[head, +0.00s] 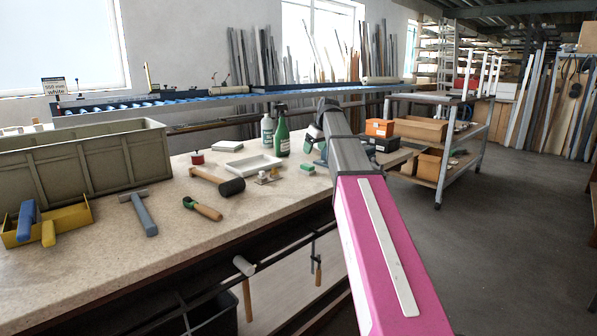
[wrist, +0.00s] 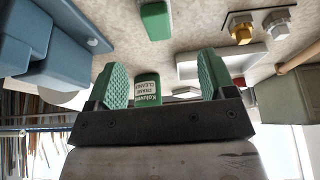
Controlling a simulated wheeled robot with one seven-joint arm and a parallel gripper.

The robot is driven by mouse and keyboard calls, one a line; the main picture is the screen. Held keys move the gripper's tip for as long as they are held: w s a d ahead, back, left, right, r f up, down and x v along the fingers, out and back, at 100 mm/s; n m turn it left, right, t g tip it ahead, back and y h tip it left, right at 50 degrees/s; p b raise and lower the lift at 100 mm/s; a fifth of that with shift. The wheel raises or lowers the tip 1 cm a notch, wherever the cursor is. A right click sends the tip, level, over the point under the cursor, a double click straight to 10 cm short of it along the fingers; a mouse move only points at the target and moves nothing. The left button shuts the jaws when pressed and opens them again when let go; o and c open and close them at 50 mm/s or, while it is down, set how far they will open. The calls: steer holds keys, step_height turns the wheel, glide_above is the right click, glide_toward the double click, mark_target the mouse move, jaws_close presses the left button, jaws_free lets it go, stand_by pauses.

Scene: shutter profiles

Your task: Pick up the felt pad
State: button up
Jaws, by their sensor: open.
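A small green block with a pale edge, which looks like the felt pad (head: 308,169), lies on the bench near its right end. In the wrist view the felt pad (wrist: 155,22) is at the top centre, flat on the bench top. My gripper (wrist: 162,70) is open, with its two green ribbed fingers apart and nothing between them. The pad lies beyond the fingertips, apart from them.
Near the pad are a white tray (head: 258,166), metal fittings (head: 266,177), a green spray bottle (head: 282,135) and a white bottle (head: 267,132). A black-headed mallet (head: 220,181) lies further left. A large crate (head: 85,158) fills the left.

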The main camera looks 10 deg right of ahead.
mark_target(308, 165)
steer(key=x, duration=0.5)
steer(key=shift+a+f, duration=0.15)
steer(key=shift+w+x, duration=0.2)
steer(key=shift+x, duration=1.15)
steer(key=shift+w+x, duration=0.15)
steer(key=shift+x, duration=1.15)
steer(key=c, duration=1)
